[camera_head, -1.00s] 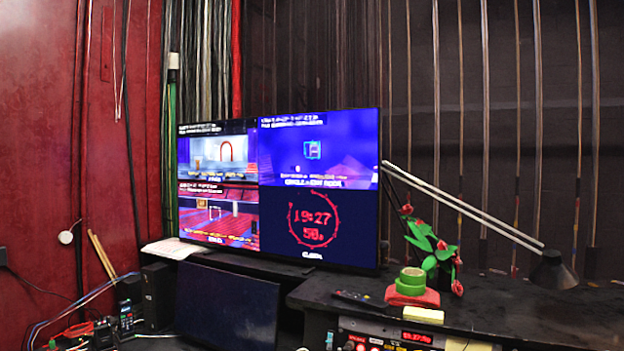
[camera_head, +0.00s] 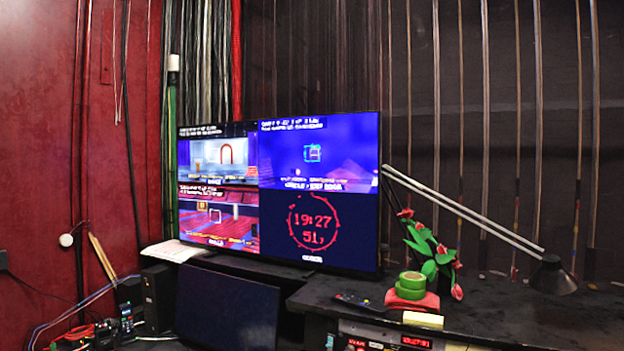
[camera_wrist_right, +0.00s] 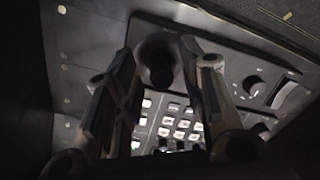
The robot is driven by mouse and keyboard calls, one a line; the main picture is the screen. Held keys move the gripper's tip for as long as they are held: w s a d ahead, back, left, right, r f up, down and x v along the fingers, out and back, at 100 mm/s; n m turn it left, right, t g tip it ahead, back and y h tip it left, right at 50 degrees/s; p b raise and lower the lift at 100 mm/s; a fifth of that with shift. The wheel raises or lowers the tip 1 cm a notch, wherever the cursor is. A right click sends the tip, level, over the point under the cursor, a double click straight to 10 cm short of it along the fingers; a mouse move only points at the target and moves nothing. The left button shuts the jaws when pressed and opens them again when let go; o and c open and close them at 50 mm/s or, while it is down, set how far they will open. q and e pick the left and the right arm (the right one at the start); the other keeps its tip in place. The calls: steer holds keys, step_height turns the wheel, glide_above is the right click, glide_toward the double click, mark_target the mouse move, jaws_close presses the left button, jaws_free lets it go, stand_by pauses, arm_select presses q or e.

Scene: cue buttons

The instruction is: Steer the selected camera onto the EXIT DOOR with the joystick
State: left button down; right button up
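The monitor (camera_head: 381,120) in the head view shows four panes. The blue top right pane (camera_head: 345,135) has a small cyan square frame with a pale shape inside, slightly right of it; its blurred caption seems to end in "EXIT DOOR". The contact is dim. The joystick stands on a grey control panel (camera_wrist_right: 215,45). My left gripper is in no view.
Lit white buttons (camera_wrist_right: 180,122) and a dark knob (camera_wrist_right: 252,86) are close to the joystick. The head view shows a console top (camera_head: 480,310) with green tape rolls (camera_head: 411,284), a red-flowered plant (camera_head: 430,250) and a desk lamp (camera_head: 552,275). A dark screen (camera_head: 228,308) stands below the monitor.

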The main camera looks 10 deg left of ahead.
steer(key=shift+r+p, duration=1.65)
steer(key=shift+r, duration=1.3)
